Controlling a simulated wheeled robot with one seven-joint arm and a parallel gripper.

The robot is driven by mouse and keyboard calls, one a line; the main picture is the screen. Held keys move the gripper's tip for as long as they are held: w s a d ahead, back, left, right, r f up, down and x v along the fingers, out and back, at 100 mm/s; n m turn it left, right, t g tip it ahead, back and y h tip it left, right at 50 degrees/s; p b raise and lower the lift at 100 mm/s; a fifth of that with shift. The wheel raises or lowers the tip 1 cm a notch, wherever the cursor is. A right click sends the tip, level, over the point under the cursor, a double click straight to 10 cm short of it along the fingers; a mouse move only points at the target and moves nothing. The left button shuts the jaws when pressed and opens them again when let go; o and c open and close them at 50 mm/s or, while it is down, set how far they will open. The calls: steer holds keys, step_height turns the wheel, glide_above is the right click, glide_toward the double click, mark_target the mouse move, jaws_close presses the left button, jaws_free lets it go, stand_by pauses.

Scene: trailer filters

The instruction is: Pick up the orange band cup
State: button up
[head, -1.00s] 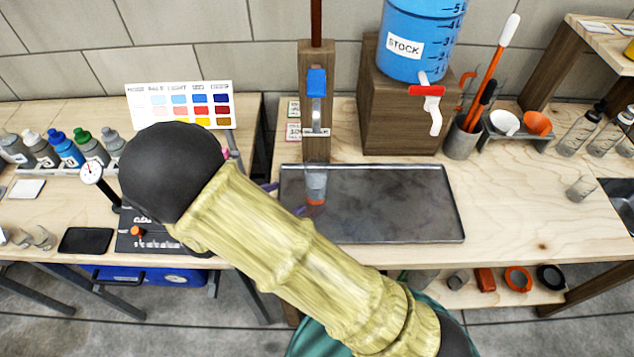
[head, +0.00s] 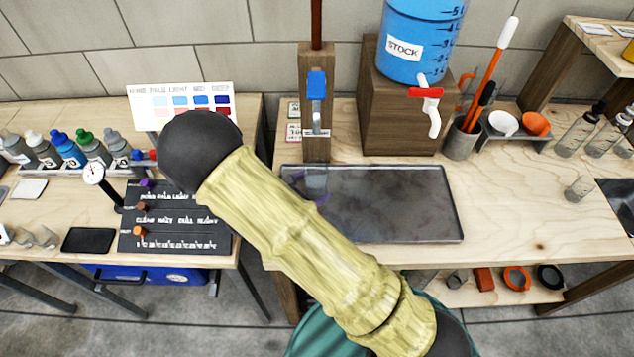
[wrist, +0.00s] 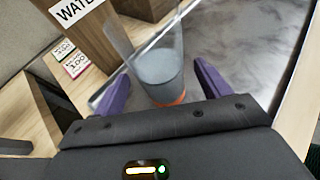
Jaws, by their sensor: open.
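The orange band cup (head: 316,177) is a clear cup standing on the dark metal tray, below the blue-handled tap. The wrist view shows it with its orange band (wrist: 170,99) low down and what looks like clear or greyish liquid inside. My gripper (wrist: 163,82) is open, with one purple finger on each side of the cup. I cannot tell whether either finger touches it. In the head view my arm hides most of the gripper and the cup's lower part; a bit of purple finger shows beside the cup.
The tray (head: 400,205) is otherwise bare. A wooden post (head: 316,140) with the blue tap handle (head: 316,85) rises right behind the cup. The blue stock tank (head: 420,45) stands on a wooden block (head: 395,125) to the right. A control panel (head: 175,225) lies left.

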mark_target(316, 159)
steer(key=x, duration=0.2)
steer(key=shift+w+d+f, duration=0.1)
steer(key=shift+w+d, duration=0.1)
steer(key=shift+c, duration=0.5)
steer(key=c, duration=1.2)
steer(key=shift+o, duration=0.2)
steer(key=shift+r, duration=0.25)
steer(key=shift+r, duration=4.75)
